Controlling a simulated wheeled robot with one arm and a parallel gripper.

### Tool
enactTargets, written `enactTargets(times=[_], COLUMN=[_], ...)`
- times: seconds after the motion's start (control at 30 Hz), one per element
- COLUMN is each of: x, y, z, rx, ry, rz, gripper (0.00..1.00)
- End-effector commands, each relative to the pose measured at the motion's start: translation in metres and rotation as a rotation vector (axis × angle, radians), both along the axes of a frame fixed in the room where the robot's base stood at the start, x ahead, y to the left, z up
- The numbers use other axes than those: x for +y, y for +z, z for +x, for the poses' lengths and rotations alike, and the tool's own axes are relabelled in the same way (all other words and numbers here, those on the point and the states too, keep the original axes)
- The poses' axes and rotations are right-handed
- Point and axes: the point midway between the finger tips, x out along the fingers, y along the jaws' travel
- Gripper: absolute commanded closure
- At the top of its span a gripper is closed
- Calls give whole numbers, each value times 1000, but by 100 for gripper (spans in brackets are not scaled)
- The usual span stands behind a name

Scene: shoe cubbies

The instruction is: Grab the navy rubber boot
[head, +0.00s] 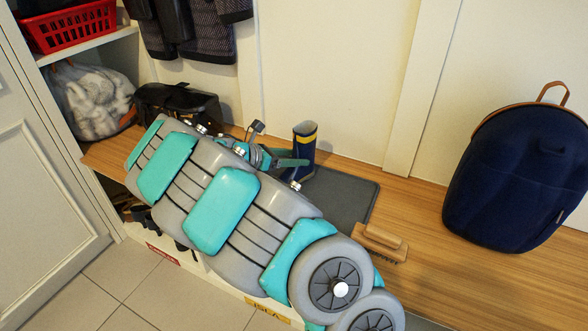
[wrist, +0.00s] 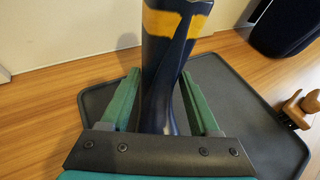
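The navy rubber boot (head: 304,142) has a yellow band near its top and stands upright on a dark grey mat (head: 345,195) on the wooden bench. In the wrist view, the boot (wrist: 163,60) rises between the two green fingers of my gripper (wrist: 160,76). The fingers are apart, one on each side of the boot shaft, and look open with a narrow gap at the left. In the head view, my arm hides the near part of the mat and most of my gripper.
A wooden brush (head: 380,242) lies at the mat's right edge. A navy backpack (head: 520,165) stands on the bench at right. A black bag (head: 180,103) and a white-grey sack (head: 92,100) are at left. A red basket (head: 70,30) sits on the shelf above. The wall is close behind the boot.

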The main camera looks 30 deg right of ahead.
Motion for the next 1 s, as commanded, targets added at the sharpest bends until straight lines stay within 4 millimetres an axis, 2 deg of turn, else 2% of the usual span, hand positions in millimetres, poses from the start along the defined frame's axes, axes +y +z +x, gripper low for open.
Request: enactTargets(times=[0.07,0.53,1.0], x=[0,0,0], y=[0,0,4], z=[0,0,0], rx=[0,0,-1], ry=[0,0,1], rz=[0,0,0], gripper=[48,100,100])
